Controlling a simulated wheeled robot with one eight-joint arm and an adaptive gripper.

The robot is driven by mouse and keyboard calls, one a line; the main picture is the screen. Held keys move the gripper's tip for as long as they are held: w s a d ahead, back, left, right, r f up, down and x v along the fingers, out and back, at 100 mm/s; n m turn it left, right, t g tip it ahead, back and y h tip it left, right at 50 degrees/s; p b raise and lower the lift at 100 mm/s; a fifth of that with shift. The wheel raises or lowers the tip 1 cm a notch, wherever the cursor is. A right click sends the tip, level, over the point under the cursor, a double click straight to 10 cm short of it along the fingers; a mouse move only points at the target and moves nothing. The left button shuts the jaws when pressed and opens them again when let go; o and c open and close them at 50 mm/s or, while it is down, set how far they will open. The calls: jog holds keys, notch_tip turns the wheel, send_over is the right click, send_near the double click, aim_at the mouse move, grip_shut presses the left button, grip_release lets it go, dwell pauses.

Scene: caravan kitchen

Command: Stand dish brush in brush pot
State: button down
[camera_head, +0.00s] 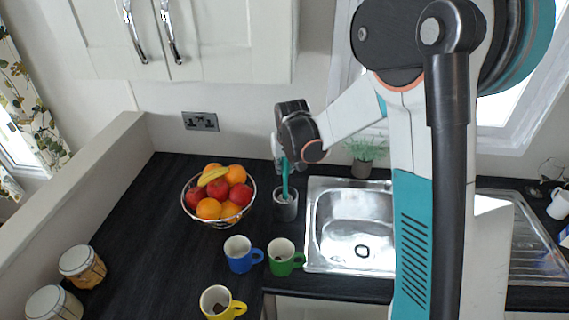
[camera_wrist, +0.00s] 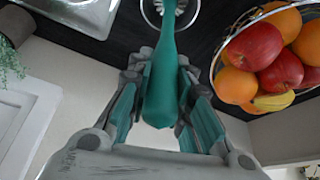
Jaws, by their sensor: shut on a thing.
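The dish brush (camera_wrist: 170,75) is teal with pale bristles, and in the head view it hangs upright (camera_head: 285,180). My gripper (camera_wrist: 158,100) is shut on its handle, and in the head view the gripper (camera_head: 284,158) is above the pot. The brush pot (camera_head: 286,211) is a small grey cylinder on the dark worktop, left of the sink. The brush's lower end is at the pot's mouth. In the wrist view the pot's round rim (camera_wrist: 146,14) surrounds the bristle end. I cannot tell how deep the brush is or whether it touches the bottom.
A wire fruit bowl (camera_head: 222,224) stands close left of the pot. Blue (camera_head: 239,254), green (camera_head: 282,257) and yellow (camera_head: 217,302) mugs stand in front. The steel sink (camera_head: 350,235) is to the right, with a potted plant (camera_head: 364,157) behind it.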

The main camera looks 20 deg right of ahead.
jog(key=c, duration=1.4)
grip_release()
jog(key=shift+o, duration=0.2)
jog(key=v, duration=1.2)
